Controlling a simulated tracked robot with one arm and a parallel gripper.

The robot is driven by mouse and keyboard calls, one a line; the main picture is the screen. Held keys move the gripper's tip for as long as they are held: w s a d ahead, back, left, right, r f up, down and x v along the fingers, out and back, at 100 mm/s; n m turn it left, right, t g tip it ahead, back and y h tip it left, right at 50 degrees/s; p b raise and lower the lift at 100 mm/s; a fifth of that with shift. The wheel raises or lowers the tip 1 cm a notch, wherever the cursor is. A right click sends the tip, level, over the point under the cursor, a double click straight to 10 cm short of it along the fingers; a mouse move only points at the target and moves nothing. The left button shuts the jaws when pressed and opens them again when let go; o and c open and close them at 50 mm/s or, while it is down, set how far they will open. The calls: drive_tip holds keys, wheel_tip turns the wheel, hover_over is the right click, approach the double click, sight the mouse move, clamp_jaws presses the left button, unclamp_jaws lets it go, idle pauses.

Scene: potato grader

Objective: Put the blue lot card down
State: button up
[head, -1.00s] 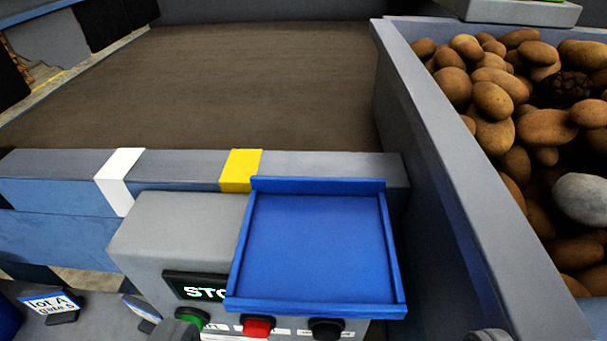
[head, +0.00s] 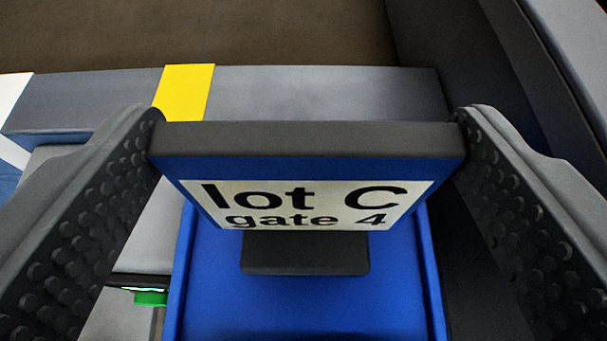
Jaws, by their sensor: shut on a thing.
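The blue lot card (head: 180,172) stands across the middle of the view, with a dark grey top edge, a white label reading "lot C gate 4" and a dark foot below. My gripper (head: 308,128) is shut on it, one studded dark finger at each end of the card. The card looks roughly level. Behind and below it is a shallow blue tray (head: 433,280) with a raised rim; the card's foot shows against the tray floor. I cannot tell whether the foot touches the floor or hangs just above it. The card hides the tray's far edge.
A grey ledge (head: 330,90) with a yellow mark (head: 185,90) and a white mark (head: 12,95) runs behind the tray. Beyond it lies a brown belt (head: 200,30). A dark wall rises at the right. A green button (head: 150,298) shows at the lower left.

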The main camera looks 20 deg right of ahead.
drive_tip(key=shift+f, duration=0.85)
drive_tip(key=o, duration=1.2)
drive_tip(key=shift+o, duration=0.2)
drive_tip(key=v, duration=1.2)
drive_tip(key=shift+s, duration=0.1)
